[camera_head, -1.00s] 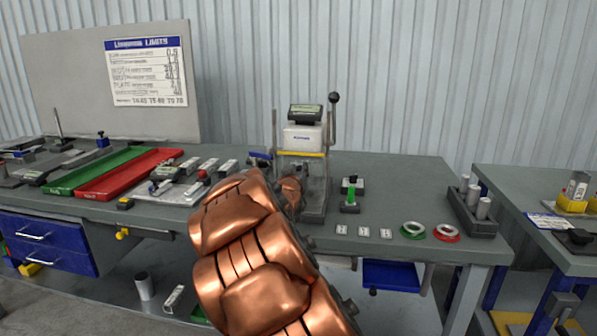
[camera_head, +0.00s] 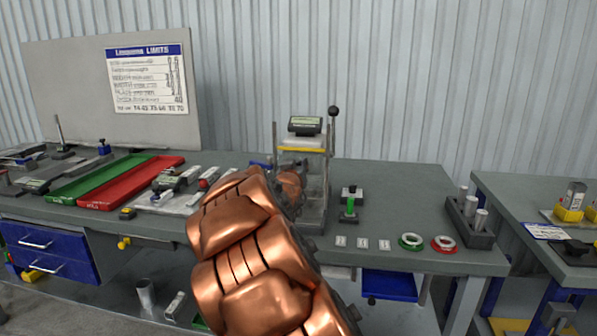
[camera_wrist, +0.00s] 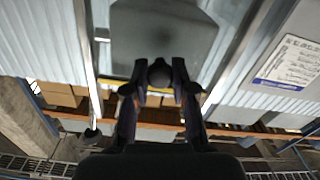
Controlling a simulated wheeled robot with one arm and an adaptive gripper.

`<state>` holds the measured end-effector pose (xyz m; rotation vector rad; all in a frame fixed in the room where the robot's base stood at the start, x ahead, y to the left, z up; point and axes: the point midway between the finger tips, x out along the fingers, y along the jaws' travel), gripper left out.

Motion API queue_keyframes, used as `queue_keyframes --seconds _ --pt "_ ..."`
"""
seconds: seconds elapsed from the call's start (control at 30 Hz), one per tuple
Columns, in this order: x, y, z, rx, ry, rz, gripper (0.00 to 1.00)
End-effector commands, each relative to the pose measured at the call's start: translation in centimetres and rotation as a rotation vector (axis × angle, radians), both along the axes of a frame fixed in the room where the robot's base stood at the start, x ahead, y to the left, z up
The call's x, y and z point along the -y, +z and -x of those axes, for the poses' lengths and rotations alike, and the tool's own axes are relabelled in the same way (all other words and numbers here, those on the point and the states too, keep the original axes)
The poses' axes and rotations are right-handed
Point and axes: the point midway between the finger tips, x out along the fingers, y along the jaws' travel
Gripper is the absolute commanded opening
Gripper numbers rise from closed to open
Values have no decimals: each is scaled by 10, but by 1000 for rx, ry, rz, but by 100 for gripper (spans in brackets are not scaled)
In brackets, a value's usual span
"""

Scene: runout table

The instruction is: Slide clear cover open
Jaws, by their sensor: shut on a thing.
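The measuring stand (camera_head: 303,125) has a display on top and two upright posts. Its clear cover (camera_head: 316,168) has a yellow strip along its top edge and sits between the posts, partly hidden by my arm. In the wrist view my gripper (camera_wrist: 160,80) has its two dark fingers closed on a dark round knob (camera_wrist: 160,69), which appears to be the cover's knob. The yellow strip shows just behind the fingers. In the head view my copper arm hides most of the gripper and the cover's lower left.
Green (camera_head: 98,179) and red (camera_head: 133,182) trays lie on the bench at left. A small green-stemmed stand (camera_head: 350,203), green and red rings (camera_head: 410,241), and a dark block with cylinders (camera_head: 470,222) are at right. A black-knobbed lever (camera_head: 333,112) rises beside the stand.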

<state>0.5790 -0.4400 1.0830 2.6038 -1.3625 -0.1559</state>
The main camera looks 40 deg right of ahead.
Motion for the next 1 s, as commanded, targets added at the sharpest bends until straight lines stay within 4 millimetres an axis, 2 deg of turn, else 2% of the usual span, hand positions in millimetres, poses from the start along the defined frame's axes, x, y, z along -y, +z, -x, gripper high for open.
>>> queue_keyframes --seconds 0.03,0.4,0.5,0.8,0.83,1.0 --pt "0 18 0 4 0 4 0" --pt "0 73 0 3 1 3 0" --pt "0 77 0 2 1 3 0" --pt "0 75 0 1 0 2 0" --pt "0 75 0 1 0 1 27" --pt "0 75 0 1 0 2 45"
